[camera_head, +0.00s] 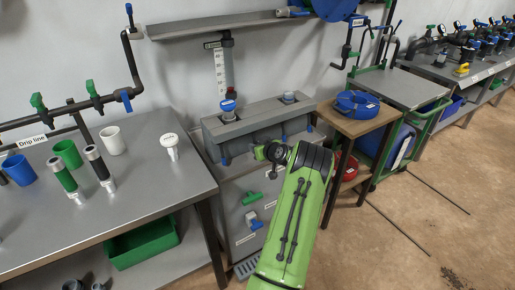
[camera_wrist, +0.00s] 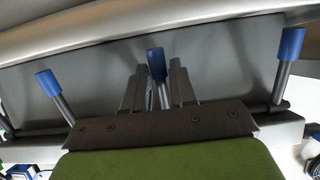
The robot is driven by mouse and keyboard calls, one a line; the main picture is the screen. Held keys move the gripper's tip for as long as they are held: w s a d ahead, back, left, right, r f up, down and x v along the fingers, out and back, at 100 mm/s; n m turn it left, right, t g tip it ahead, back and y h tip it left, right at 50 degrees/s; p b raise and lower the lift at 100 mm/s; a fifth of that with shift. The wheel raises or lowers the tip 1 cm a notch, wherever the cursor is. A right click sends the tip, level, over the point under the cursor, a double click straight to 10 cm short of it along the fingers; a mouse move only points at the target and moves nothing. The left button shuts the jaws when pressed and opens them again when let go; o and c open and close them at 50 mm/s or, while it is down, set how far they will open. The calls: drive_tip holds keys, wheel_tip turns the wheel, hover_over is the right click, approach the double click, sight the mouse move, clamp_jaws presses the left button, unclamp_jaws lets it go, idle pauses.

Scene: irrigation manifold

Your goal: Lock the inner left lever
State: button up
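A grey manifold box (camera_head: 255,128) stands in the middle of the head view, with blue-tipped levers along its front. My gripper (camera_head: 259,153) is at this front and hides part of the lever row. In the wrist view, my gripper (camera_wrist: 160,72) has its two fingers on either side of a blue-capped lever (camera_wrist: 155,64), which looks like the inner left one. The fingers look open, with small gaps beside the lever. Another blue-capped lever (camera_wrist: 48,83) leans left, and a third (camera_wrist: 291,45) stands to the right, slightly tilted. The lever's lower end is hidden behind the gripper.
A steel table (camera_head: 150,190) at left holds cups, fittings and a white piece (camera_head: 170,145). A small wooden stand (camera_head: 350,122) with a blue hose coil (camera_head: 357,104) is close to the right of the manifold. Open floor (camera_head: 440,225) lies at right.

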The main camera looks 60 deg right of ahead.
drive_tip(key=o, duration=0.3)
drive_tip(key=shift+f, duration=0.15)
drive_tip(key=shift+s, duration=0.1)
drive_tip(key=p+v, duration=0.3)
drive_tip(key=v, duration=1.2)
drive_tip(key=shift+a+r, duration=0.2)
drive_tip(key=shift+r, duration=0.1)
drive_tip(key=shift+s, duration=0.15)
